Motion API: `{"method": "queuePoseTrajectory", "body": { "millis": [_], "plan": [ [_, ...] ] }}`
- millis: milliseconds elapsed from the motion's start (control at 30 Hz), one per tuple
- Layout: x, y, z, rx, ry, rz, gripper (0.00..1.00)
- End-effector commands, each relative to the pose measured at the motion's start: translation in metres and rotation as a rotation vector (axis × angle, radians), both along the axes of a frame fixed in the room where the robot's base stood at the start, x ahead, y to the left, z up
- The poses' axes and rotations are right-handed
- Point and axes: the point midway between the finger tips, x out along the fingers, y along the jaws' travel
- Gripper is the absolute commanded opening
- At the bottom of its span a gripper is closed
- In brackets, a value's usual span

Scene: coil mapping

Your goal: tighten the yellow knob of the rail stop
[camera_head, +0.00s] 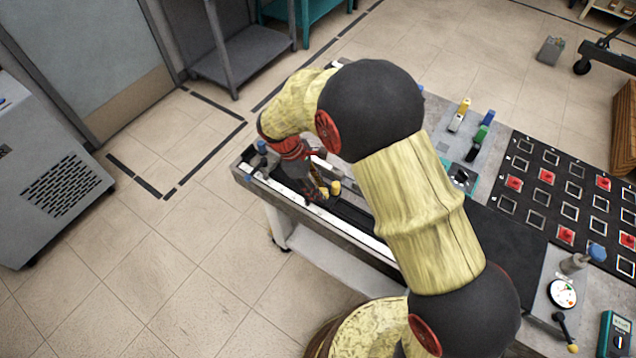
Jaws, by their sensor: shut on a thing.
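The yellow knob (335,187) is small and sits low over the near long side of the bench, by the white rail (352,229). My gripper (321,192) points down at the knob from the upper left. Its dark fingers are shut on the knob. Their exact contact is too small to make out. The body of the rail stop is mostly hidden behind the fingers and among dark parts.
A blue knob (262,146) stands at the bench's left end. My arm hides the bench's middle. To the right are a black board with red pieces (565,234), a round dial (562,293) and a teal meter (615,335). Open tiled floor (190,275) lies left.

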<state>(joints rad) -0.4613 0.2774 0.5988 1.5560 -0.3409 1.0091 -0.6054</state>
Motion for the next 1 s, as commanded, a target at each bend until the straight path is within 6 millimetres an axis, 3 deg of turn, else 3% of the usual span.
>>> {"method": "queuePoseTrajectory", "body": {
  "millis": [500, 1000],
  "plan": [
    [0.0053, -0.0025, 0.0017, 0.001, -0.001, -0.385, 0.02],
    [0.006, -0.0027, 0.0002, 0.001, -0.002, -0.487, 0.02]
  ]
}}
